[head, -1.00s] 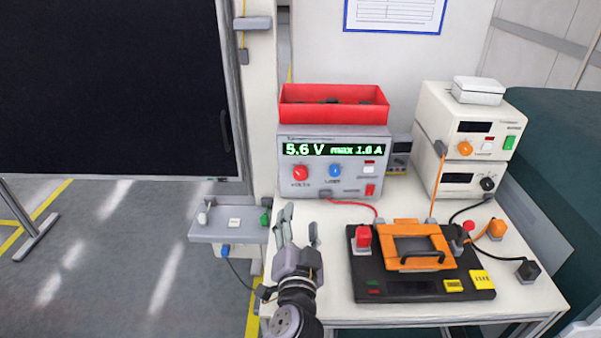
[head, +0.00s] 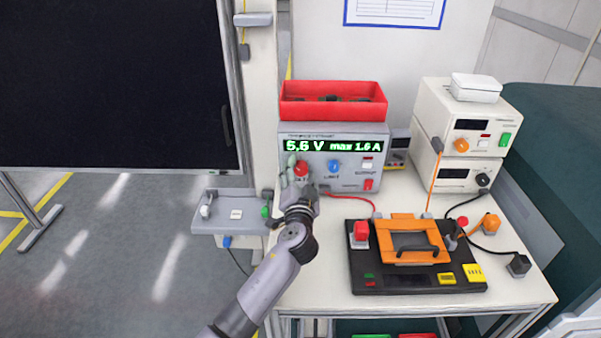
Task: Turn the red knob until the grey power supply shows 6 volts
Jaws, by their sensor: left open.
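The grey power supply (head: 350,180) stands at the back of the white bench, and its green display (head: 334,146) appears to read 5.6 V, max 1.6 A. The red knob (head: 302,169) is on the left of its front panel, partly hidden by my fingers. My left gripper (head: 297,174) is open at the knob, with one finger to the knob's left and the other low at its right. I cannot tell whether they touch it. My right gripper is not in view.
A blue knob (head: 334,166) sits just right of the red one. A red bin (head: 334,108) rests on the supply. A black fixture with an orange frame (head: 388,250) lies in front, with a red lead (head: 350,197) running to it. Cream instruments (head: 455,170) stand right.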

